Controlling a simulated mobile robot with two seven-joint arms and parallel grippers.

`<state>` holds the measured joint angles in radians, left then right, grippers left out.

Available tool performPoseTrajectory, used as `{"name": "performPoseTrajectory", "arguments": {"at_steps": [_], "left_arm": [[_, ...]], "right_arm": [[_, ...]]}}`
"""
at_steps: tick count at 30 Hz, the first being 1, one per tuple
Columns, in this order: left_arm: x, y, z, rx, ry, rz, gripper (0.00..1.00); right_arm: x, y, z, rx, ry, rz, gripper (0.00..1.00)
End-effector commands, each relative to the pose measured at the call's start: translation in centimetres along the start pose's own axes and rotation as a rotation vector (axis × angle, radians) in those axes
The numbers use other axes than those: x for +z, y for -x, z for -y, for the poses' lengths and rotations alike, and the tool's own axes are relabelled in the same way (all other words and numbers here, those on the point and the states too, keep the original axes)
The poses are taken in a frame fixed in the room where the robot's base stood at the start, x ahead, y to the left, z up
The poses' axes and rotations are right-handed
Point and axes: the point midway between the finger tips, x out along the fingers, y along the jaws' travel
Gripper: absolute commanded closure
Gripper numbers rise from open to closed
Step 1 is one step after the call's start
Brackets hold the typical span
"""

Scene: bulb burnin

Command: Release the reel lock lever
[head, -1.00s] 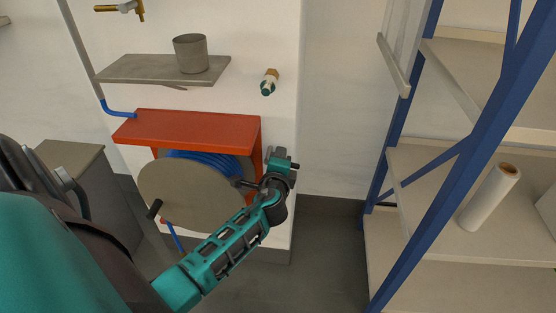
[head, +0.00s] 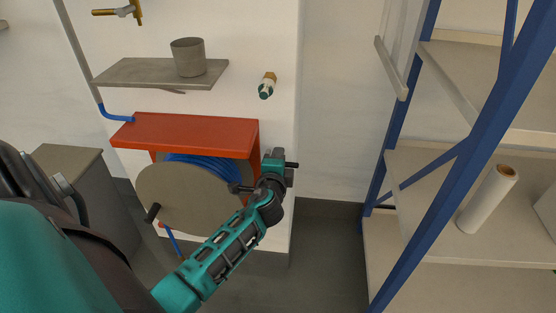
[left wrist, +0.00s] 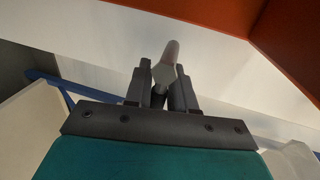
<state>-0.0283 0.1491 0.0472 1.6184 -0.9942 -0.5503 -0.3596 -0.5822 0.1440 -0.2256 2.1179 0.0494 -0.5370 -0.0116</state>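The hose reel has a tan round side plate (head: 185,205) with a blue hose (head: 205,166) wound behind it, under a red cover (head: 195,133). My left gripper (left wrist: 164,88) is at the right side of the reel. In the left wrist view its two dark fingers stand close together on either side of a small grey lever (left wrist: 166,62) with a rounded tip, and look shut on it. In the head view my left wrist hides the lever and the fingertips. My right gripper is not in view.
The red cover (left wrist: 290,40) is close above and right of the left hand. A grey wall shelf (head: 160,73) holds a grey pot (head: 188,57). A hose nozzle (head: 267,86) hangs on the wall. A blue-framed rack (head: 455,155) stands at right; the floor between is clear.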

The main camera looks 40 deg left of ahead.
Motion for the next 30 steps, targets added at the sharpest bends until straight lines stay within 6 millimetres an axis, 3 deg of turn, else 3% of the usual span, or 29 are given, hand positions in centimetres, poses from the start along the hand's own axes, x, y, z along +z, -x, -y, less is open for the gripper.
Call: {"name": "performPoseTrajectory", "arguments": {"at_steps": [5, 16, 30], "left_arm": [[0.0, 0.0, 0.1, -0.002, -0.003, 0.0, 0.59], [0.0, 0.9, -0.1, 0.002, -0.006, 0.0, 0.59], [0.0, 10.4, 0.0, 0.003, -0.003, 0.001, 0.59]], "right_arm": [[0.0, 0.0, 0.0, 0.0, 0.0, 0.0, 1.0], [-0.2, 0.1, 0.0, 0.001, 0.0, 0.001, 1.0], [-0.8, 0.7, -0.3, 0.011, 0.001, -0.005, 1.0]]}}
